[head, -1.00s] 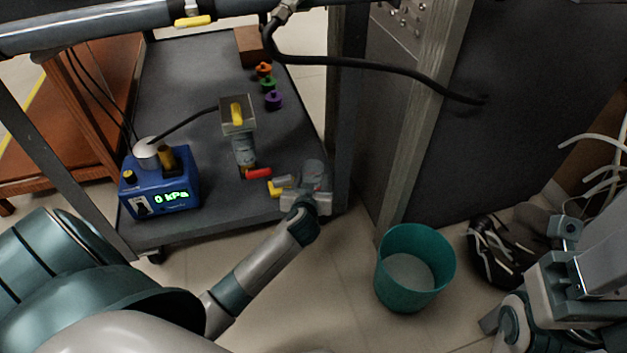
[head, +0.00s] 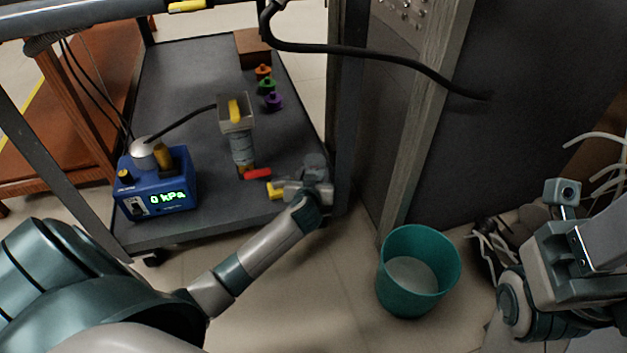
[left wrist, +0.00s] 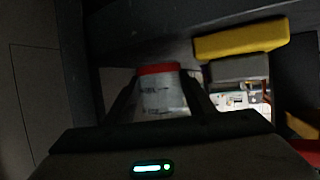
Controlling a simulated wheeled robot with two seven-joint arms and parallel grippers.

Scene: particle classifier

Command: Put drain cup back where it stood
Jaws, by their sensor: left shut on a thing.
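My left gripper (head: 290,190) is low over the front right part of the grey cart shelf. In the left wrist view its two fingers (left wrist: 160,100) are shut on a pale, see-through cup with a red rim (left wrist: 160,88), which I take to be the drain cup. In the head view I cannot make the cup out behind the gripper. A yellow handle block (head: 275,190) is close beside the gripper; it also shows in the left wrist view (left wrist: 242,40). My right gripper (head: 560,265) is at the right edge, its fingers not clear.
A blue pressure box (head: 160,195) reads 0 kPa. Coloured knobs (head: 270,85) and a brown block (head: 252,47) are farther back. A teal bin (head: 417,300) stands on the floor. The mid-left shelf is clear.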

